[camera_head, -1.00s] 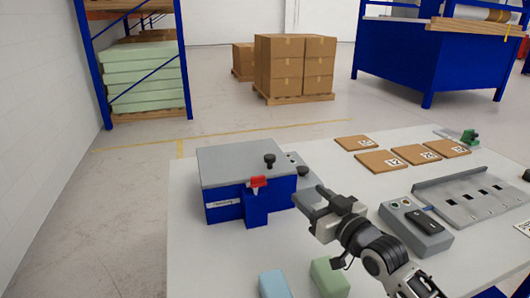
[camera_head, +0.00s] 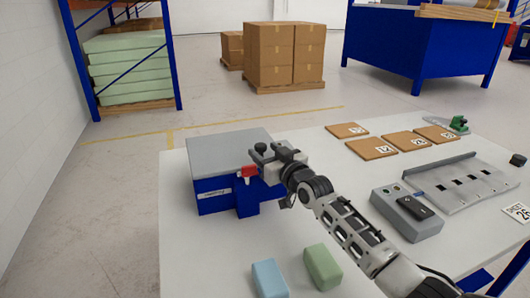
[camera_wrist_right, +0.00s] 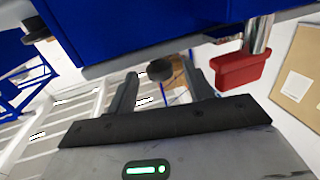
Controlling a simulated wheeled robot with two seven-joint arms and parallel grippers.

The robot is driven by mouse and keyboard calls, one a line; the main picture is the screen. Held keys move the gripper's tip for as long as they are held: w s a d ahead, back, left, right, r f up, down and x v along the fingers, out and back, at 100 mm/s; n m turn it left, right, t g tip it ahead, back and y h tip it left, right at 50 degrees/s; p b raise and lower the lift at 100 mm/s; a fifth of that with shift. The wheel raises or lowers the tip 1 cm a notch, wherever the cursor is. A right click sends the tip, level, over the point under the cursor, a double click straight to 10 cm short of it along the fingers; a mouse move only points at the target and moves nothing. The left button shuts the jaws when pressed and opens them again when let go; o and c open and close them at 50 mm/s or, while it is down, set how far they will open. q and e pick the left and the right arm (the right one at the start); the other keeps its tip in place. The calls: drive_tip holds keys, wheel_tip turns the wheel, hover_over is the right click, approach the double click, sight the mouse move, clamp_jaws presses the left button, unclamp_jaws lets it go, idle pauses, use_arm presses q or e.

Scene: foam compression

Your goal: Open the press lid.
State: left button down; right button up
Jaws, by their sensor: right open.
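The press (camera_head: 213,193) is a blue box with a flat grey lid (camera_head: 225,150), which lies shut on top. A black knob (camera_head: 261,147) stands at the lid's right front edge. A red latch (camera_head: 249,171) is on the front face. My right gripper (camera_head: 268,156) is open at the knob. In the right wrist view the knob (camera_wrist_right: 160,70) shows between the spread fingertips, and the red latch (camera_wrist_right: 238,71) is to their right. I cannot tell whether the fingers touch the knob. My left gripper is not in view.
On the white table, a blue block (camera_head: 269,279) and a green block (camera_head: 323,267) lie in front of the press. A grey control box (camera_head: 407,212), a slotted metal fixture (camera_head: 470,187) and several brown boards (camera_head: 371,147) lie to the right.

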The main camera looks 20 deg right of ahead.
drive_tip(key=shift+w+a, duration=0.1)
drive_tip(key=shift+w, duration=0.35)
